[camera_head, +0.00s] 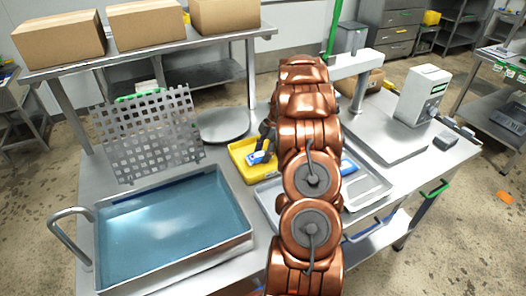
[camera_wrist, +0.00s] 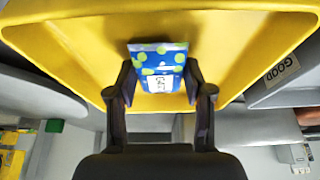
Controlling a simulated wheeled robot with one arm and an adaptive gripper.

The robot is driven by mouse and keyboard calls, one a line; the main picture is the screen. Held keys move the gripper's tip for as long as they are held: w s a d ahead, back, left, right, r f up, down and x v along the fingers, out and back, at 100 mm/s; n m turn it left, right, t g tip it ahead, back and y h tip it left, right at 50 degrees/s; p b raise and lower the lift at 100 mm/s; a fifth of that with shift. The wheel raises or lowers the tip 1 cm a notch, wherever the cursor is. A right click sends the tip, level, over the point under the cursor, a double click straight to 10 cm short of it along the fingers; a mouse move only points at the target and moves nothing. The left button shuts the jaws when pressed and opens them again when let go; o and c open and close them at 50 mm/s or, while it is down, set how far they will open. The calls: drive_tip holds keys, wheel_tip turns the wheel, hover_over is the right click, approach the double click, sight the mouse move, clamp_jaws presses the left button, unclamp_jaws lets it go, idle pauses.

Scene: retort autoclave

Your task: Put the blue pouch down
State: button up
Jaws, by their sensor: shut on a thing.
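The blue pouch (camera_wrist: 160,54), with green dots and a white label, is between the two fingers of my gripper (camera_wrist: 159,82) in the wrist view. My gripper is shut on it. In the head view the pouch (camera_head: 260,156) shows at the left of my arm, over the yellow tray (camera_head: 247,175). The yellow tray (camera_wrist: 70,62) fills the upper part of the wrist view behind the pouch. I cannot tell whether the pouch touches the tray's floor. My arm hides part of the tray and much of the gripper in the head view.
A metal tray (camera_head: 373,187) with another blue item (camera_head: 348,166) lies right of my arm. A water-filled basin (camera_head: 170,225) and an upright perforated plate (camera_head: 150,135) stand left. A round metal plate (camera_head: 223,125) is behind. A grey bin marked GOOD (camera_wrist: 285,78) borders the yellow tray.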

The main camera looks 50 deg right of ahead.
drive_tip(key=shift+f, duration=0.15)
drive_tip(key=o, duration=1.2)
drive_tip(key=shift+o, duration=0.2)
drive_tip(key=shift+r, duration=0.2)
drive_tip(key=b+v, duration=0.4)
drive_tip(key=v, duration=0.8)
drive_tip(key=shift+a+r, duration=0.1)
drive_tip(key=shift+a, duration=0.1)
